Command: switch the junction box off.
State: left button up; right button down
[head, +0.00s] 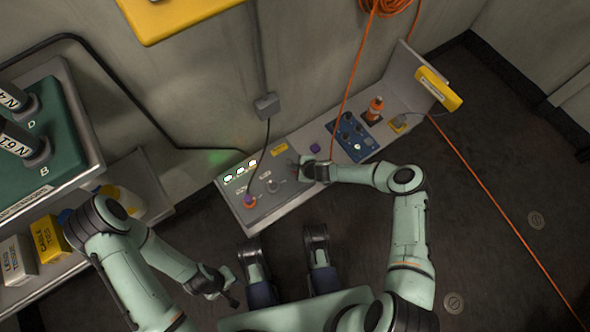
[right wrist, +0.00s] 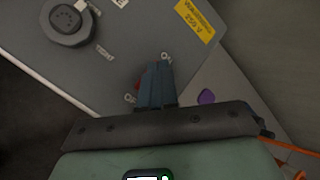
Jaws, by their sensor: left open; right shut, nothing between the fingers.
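The junction box (head: 262,206) is a grey box with a sloped panel on the ledge against the wall. Several small lamps (head: 240,171) on it are lit whitish green. My right gripper (head: 298,165) is at the panel's right part. In the right wrist view its shut fingers (right wrist: 156,84) lie over the panel between the ON and OFF markings. A bit of red (right wrist: 137,85) shows beside the fingers; the rest of the switch is hidden, so its position and any contact cannot be told. My left gripper (head: 231,296) is open, low and away from the box.
A round grey knob (right wrist: 68,22) and a yellow warning label (right wrist: 200,18) are on the panel. Right along the ledge are a blue panel (head: 350,136), an orange bottle (head: 375,108) and a yellow block (head: 438,88). A shelf unit (head: 80,130) stands left. Orange cable (head: 490,210) crosses the floor.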

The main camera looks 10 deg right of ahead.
dwell(0.7)
jog(key=shift+f, duration=0.4)
jog(key=shift+s+d+f, duration=0.1)
jog(key=shift+s+f, duration=0.15)
jog(key=shift+f, duration=0.15)
dwell(0.3)
jog(key=shift+d+f, duration=0.1)
jog(key=shift+f, duration=0.05)
dwell(0.5)
jog(key=shift+r+p, duration=0.3)
jog(key=shift+p, duration=0.25)
jog(key=shift+w+a+r+p, duration=0.15)
jog(key=shift+r+p, duration=0.4)
jog(key=shift+r, duration=0.35)
jog(key=shift+w+r+p, duration=0.1)
jog(key=shift+r+p, duration=0.4)
jog(key=shift+r, duration=0.4)
jog(key=shift+w+a+r+p, duration=0.15)
jog(key=shift+r+p, duration=0.4)
jog(key=shift+r, duration=0.35)
